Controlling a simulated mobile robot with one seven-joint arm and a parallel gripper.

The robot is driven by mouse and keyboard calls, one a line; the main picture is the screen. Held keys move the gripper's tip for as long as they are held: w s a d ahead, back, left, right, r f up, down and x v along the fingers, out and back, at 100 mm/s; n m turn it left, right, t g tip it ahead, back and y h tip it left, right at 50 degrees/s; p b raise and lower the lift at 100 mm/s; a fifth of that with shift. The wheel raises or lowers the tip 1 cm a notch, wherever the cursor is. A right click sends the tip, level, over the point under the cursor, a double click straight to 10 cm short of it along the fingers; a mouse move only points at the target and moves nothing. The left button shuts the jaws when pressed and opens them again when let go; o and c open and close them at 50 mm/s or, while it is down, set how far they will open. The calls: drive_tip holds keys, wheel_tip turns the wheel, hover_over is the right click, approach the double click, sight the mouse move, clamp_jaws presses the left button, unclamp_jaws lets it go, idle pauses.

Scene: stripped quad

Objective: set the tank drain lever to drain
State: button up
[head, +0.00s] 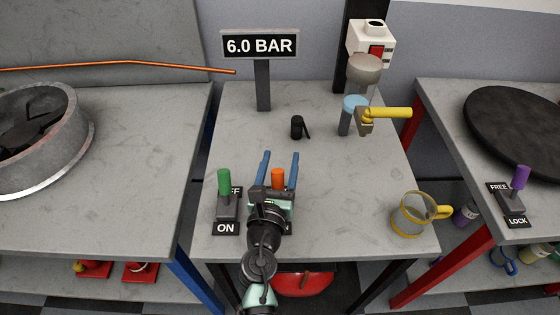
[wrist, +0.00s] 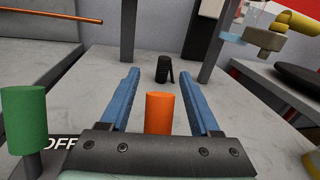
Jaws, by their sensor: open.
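An orange lever handle (head: 278,178) stands upright on the middle bench, and no drain label is readable on any lever. My gripper (head: 279,160) is open, with its two blue fingers on either side of the orange handle. In the wrist view the orange handle (wrist: 158,113) stands between the fingers, with a gap to each. The orange lever's base and labels are mostly hidden by my gripper. A green lever (head: 224,182) with OFF and ON labels stands just to the left; its handle also shows in the wrist view (wrist: 24,118).
A small black part (head: 297,127) stands beyond my gripper. A tap with a yellow handle (head: 390,112) is at the back right, and a yellow-rimmed mug (head: 411,216) at the right front. A purple lever (head: 521,177) marked FREE and LOCK is on the right bench.

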clamp_jaws()
idle(1.3)
